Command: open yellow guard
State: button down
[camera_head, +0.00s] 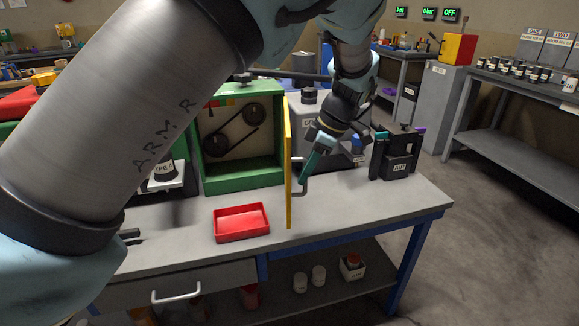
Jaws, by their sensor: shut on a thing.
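The yellow guard (288,165) is a thin panel on the right side of the green machine housing (240,182). It stands swung out toward the front, seen nearly edge-on, so the housing's front is uncovered. Two dark pulleys with a belt (234,128) show inside. A grey handle (301,190) sticks out from the guard's right face. My gripper (306,180) is at this handle and shut on it, coming down from the upper right. Its fingertips are small and partly hidden by the handle and guard edge.
A red tray (241,236) lies on the grey workbench (330,232) in front of the housing. A black device labelled AIR (395,157) stands to the right of my gripper. The bench's front right is clear.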

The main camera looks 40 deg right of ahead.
jog(key=shift+s+d+n, duration=0.3)
jog(key=shift+s+d, duration=0.05)
jog(key=shift+d, duration=0.25)
jog(key=c, duration=0.9)
grip_release()
jog(key=b+v, duration=0.1)
jog(key=v, duration=0.9)
jog(key=shift+d+r+b, duration=0.1)
jog(key=shift+r+b, duration=0.25)
jog(key=shift+r, duration=0.05)
